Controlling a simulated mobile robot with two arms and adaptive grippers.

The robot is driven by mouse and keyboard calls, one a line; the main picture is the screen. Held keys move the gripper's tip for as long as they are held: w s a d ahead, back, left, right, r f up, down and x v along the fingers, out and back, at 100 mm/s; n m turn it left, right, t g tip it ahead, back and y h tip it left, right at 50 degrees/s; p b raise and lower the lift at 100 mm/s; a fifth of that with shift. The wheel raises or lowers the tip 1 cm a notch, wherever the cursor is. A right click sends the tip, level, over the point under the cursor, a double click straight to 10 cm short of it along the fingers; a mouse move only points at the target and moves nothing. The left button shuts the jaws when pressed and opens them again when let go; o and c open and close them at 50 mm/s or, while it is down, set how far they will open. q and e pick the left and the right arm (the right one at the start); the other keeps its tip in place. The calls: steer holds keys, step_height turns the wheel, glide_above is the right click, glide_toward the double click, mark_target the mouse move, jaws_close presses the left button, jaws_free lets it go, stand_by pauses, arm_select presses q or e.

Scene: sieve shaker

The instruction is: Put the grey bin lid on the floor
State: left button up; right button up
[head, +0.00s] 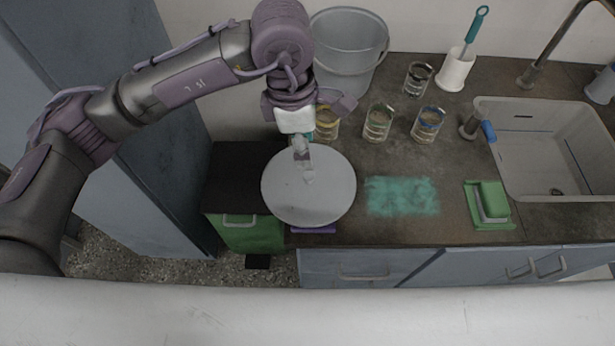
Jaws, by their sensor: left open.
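The grey bin lid (322,205) is a round, pale grey disc with a small raised part near its middle. It appears in the head view at the left end of the counter, overlapping the front edge and the black top beside it. What supports it is hidden. My left gripper (302,158) points down over the lid's middle. It is open, its fingertips close to the raised part; I cannot tell whether they touch. My right gripper is not in view. A strip of speckled floor (175,266) shows at the lower left.
A green bin (243,234) with a black top stands left of the counter. A grey bucket (347,45) stands behind. Several jars (378,122), a green powder patch (402,196), a green brush and dustpan (490,203) and a sink (548,150) occupy the counter. A blue-grey cabinet (130,180) borders the floor.

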mark_target(308, 175)
arm_select(q)
step_height(308, 175, down, 3)
steer(key=shift+d+f, duration=0.15)
step_height(308, 175, down, 5)
steer(key=shift+s+d+r+p, duration=0.1)
steer(key=shift+s+r+p, duration=0.05)
steer(key=shift+p, duration=0.85)
steer(key=shift+f, duration=0.25)
steer(key=shift+d, duration=0.1)
steer(key=c, duration=0.9)
jaws_close()
